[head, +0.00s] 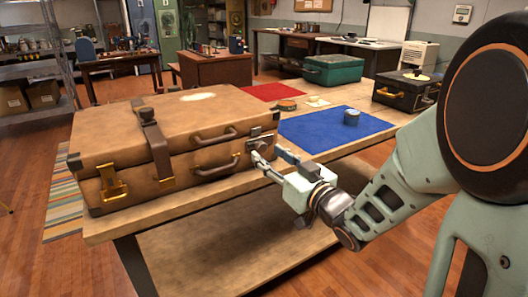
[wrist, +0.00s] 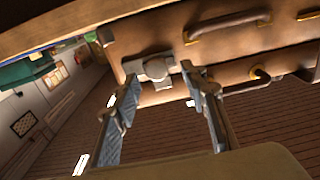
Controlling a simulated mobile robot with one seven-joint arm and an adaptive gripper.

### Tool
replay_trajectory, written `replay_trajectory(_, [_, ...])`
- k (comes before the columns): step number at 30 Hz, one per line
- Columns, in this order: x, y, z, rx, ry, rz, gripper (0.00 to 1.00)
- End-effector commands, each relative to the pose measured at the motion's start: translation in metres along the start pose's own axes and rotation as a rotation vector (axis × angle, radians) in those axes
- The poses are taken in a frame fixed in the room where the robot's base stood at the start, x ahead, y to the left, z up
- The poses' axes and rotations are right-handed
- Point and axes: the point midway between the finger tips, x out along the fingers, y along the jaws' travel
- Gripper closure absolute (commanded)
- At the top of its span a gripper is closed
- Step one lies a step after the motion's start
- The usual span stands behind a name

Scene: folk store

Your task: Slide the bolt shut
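A brown suitcase (head: 200,140) lies closed on a wooden table, with brass and leather fittings on its front. A grey metal bolt fitting (head: 262,140) sits at the right end of its front. In the wrist view the fitting (wrist: 157,70) has a rounded middle piece and flat plates. I cannot tell whether the bolt is shut. My gripper (head: 270,158) is just in front of and slightly below the fitting. In the wrist view, my gripper (wrist: 162,82) has its two fingers apart, on either side of the fitting's lower part. Nothing shows between them; contact is unclear.
Two brown handles are on the suitcase front, and the nearer handle (head: 217,170) is left of my gripper. A black case (head: 405,90) stands at the table's far right.

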Motion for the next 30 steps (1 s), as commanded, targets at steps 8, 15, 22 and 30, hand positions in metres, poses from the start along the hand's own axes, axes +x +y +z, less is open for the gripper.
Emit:
replay_trajectory(8, [-0.035,0.000,0.000,-0.001,0.000,-0.001,0.60])
replay_trajectory(15, [-0.038,-0.001,0.000,0.000,0.000,-0.002,0.60])
replay_trajectory(22, [-0.038,-0.001,0.000,0.000,0.000,-0.002,0.60])
replay_trajectory(30, [-0.036,0.003,-0.006,-0.017,-0.003,0.005,0.60])
